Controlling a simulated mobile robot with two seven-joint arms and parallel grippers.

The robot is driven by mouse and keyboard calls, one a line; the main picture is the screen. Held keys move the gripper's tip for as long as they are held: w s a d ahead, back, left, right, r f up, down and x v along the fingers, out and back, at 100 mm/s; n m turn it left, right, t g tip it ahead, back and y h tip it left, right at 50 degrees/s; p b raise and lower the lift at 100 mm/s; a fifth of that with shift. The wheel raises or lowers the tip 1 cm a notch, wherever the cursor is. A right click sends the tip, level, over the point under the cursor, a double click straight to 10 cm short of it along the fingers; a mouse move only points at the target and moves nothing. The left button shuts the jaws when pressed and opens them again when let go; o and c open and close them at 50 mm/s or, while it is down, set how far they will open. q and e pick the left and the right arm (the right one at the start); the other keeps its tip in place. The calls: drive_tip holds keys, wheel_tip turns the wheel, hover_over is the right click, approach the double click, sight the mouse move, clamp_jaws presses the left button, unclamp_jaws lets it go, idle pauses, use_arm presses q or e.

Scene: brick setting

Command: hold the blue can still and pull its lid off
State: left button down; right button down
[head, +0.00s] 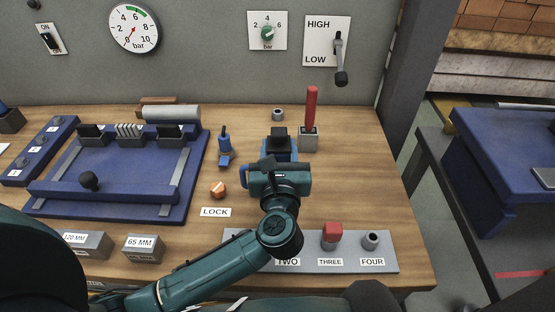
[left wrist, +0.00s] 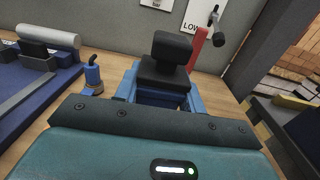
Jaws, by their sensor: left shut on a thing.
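My left gripper (head: 280,157) reaches across the bench from the front, its teal hand hiding what is under it. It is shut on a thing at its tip. I cannot tell how much of the blue belongs to the gripper. No separate lid can be made out. My right gripper is not in view.
A blue fixture plate (head: 120,206) lies left, an orange knob (head: 218,190) nearer. A red-handled lever (head: 312,105) stands close right of the black block. A grey strip (head: 300,266) with several posts lies in front. Bare wood (head: 362,170) shows at right.

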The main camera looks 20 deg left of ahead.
sight(279, 132)
use_arm(q)
wheel_tip(279, 132, up, 10)
drive_tip(key=shift+f, duration=0.1)
drive_tip(key=c, duration=1.3)
unclamp_jaws()
drive_tip(key=shift+c, duration=0.2)
clamp_jaws()
